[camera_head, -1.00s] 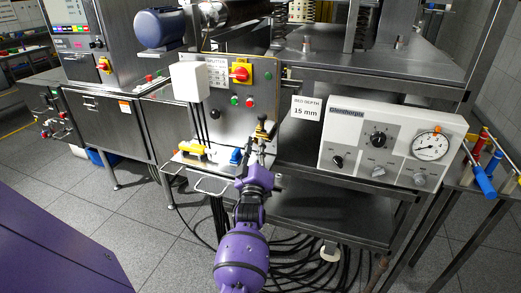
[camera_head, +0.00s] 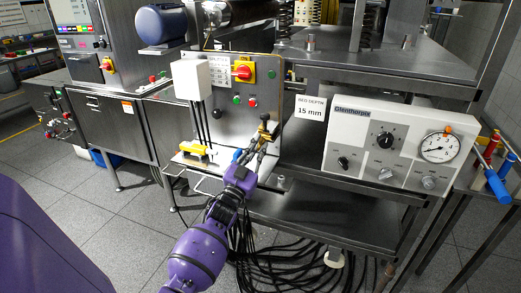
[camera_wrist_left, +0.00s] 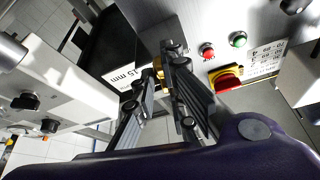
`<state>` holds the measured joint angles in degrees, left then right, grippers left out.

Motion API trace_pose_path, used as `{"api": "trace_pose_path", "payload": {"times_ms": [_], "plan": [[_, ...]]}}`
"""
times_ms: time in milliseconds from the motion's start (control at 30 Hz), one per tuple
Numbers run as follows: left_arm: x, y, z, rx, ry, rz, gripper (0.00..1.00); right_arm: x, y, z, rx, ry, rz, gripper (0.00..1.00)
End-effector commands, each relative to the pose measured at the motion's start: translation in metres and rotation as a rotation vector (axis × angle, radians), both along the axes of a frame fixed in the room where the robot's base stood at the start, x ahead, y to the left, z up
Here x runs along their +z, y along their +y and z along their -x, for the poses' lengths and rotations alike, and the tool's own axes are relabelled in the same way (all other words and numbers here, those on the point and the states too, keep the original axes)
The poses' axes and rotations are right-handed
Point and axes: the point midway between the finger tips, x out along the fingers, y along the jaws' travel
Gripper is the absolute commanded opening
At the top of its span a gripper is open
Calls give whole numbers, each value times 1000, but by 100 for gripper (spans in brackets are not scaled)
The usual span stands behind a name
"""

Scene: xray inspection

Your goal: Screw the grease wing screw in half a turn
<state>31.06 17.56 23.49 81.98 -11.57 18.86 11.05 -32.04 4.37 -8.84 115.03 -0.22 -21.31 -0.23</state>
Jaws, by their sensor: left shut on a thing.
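The grease wing screw is the small brass-coloured fitting (camera_head: 264,127) at the lower right edge of the steel control panel (camera_head: 222,127). My left gripper (camera_head: 263,139) reaches up to it from below, with its fingertips at the fitting. In the left wrist view, brass (camera_wrist_left: 158,68) shows between the fingertips of the left gripper (camera_wrist_left: 164,64), and the fingers hide most of it. The left gripper is shut on it. How far the screw is turned cannot be told. My right gripper is not in view.
A white Glenthorpe console (camera_head: 392,147) with knobs and a gauge stands to the right, beside a "BED DEPTH 15 mm" sign (camera_head: 310,108). A yellow-handled item (camera_head: 193,148) and a blue item (camera_head: 237,155) sit on the ledge left of the gripper. Black cables hang below.

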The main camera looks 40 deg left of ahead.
Motion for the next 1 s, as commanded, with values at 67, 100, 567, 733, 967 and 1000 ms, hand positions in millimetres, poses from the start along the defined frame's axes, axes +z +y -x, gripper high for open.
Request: {"api": "trace_pose_path", "payload": {"times_ms": [67, 100, 567, 733, 967, 1000], "plan": [[-4, 7, 3, 9, 25, -59, 0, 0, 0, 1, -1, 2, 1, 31], [-4, 7, 3, 9, 31, -87, 0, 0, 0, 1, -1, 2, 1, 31], [-1, 9, 2, 10, 71, -268, 0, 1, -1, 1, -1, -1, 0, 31], [0, 8, 2, 10, 73, -281, 0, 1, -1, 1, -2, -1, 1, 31], [1, 8, 2, 9, 71, -281, 0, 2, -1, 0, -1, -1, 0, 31], [1, 8, 2, 9, 71, -281, 0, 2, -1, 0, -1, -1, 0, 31]]}}
